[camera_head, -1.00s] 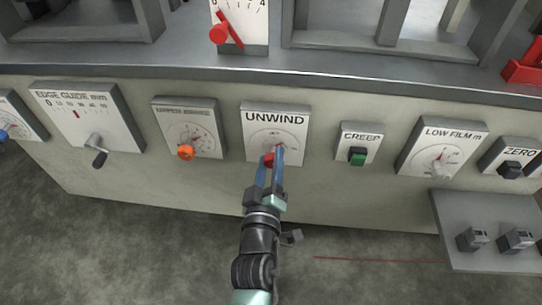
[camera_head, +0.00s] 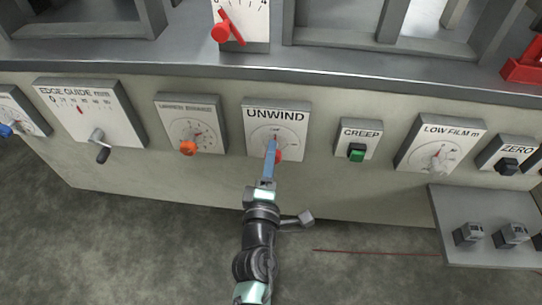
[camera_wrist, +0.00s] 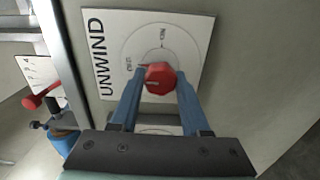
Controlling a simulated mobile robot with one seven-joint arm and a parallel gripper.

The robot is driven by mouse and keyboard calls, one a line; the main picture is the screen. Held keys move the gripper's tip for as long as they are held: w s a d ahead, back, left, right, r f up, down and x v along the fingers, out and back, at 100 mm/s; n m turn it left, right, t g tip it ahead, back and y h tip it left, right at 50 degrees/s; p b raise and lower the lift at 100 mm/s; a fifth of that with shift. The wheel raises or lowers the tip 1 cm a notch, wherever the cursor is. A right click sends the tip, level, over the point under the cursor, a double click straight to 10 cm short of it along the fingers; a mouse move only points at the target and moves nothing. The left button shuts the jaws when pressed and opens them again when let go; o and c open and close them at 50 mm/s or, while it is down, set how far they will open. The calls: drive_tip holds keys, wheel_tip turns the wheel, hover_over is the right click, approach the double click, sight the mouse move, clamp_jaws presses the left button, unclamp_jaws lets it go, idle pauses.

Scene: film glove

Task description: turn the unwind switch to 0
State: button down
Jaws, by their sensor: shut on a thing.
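The unwind switch is a red knob on a white panel (camera_head: 291,122) lettered UNWIND, on the front of the machine. In the wrist view the red knob (camera_wrist: 160,78) sits between the two blue fingers of my gripper (camera_wrist: 158,92), which is shut on it. The round dial (camera_wrist: 135,48) behind it carries small marks that I cannot read surely. In the head view my gripper (camera_head: 271,152) covers much of the dial, and a bit of the red knob (camera_head: 279,155) shows beside the fingers.
The CREEP panel (camera_head: 371,130) with a green button and the LOW FILM panel (camera_head: 455,131) are to the right. A dial with an orange knob (camera_head: 188,148) and the EDGE GUIDE panel (camera_head: 116,125) are to the left. A grey shelf (camera_head: 490,200) juts out at lower right.

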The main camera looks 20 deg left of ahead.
idle(0.4)
drive_tip(key=shift+c, duration=1.9)
unclamp_jaws()
drive_tip(key=v, duration=1.3)
